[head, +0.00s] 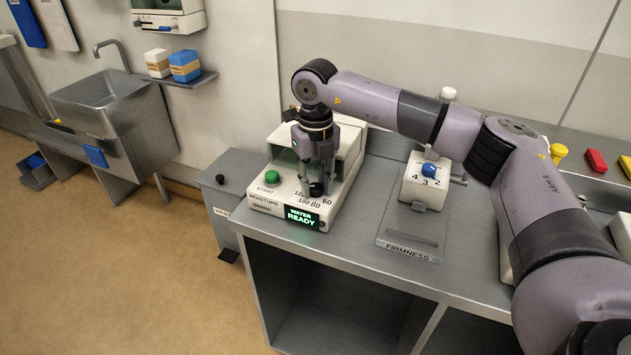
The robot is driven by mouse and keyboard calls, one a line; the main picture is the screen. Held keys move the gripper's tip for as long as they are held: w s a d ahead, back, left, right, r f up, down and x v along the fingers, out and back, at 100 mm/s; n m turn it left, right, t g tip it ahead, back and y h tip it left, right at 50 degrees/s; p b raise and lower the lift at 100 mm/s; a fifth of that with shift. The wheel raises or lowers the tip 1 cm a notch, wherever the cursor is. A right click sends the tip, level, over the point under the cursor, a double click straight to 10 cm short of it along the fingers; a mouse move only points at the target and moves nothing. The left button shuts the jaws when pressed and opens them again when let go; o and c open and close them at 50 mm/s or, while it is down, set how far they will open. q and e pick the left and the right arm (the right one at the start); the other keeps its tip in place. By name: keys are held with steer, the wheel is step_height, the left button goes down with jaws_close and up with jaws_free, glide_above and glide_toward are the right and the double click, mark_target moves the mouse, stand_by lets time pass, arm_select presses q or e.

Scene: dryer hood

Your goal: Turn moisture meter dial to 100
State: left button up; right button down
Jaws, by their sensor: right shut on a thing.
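The moisture meter (259,196) is a cream box at the left end of the grey bench. Its sloped front has a green START button (272,177) and a dial scale with 100, 80 and 60 readable. A green display (301,217) on its front edge reads "WATER READY". My right gripper (316,190) points down over the scale and is shut on the dark dial knob (316,188). My left gripper is not in view.
A firmness tester (427,184) with a blue knob stands right of the meter. Yellow and red items (596,161) lie at the back right. A grey waste bin (228,190) adjoins the bench's left end. A sink (110,105) is at the far left.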

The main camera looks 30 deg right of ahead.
mark_target(315, 186)
steer(key=shift+n, duration=0.3)
steer(key=n+b, duration=0.1)
steer(key=n, duration=0.2)
steer(key=shift+n, duration=0.3)
steer(key=shift+n+b, duration=0.3)
steer(key=shift+n, duration=1.9)
steer(key=c, duration=1.2)
jaws_free()
steer(key=shift+c, duration=0.2)
steer(key=shift+r, duration=0.1)
step_height(315, 186, up, 12)
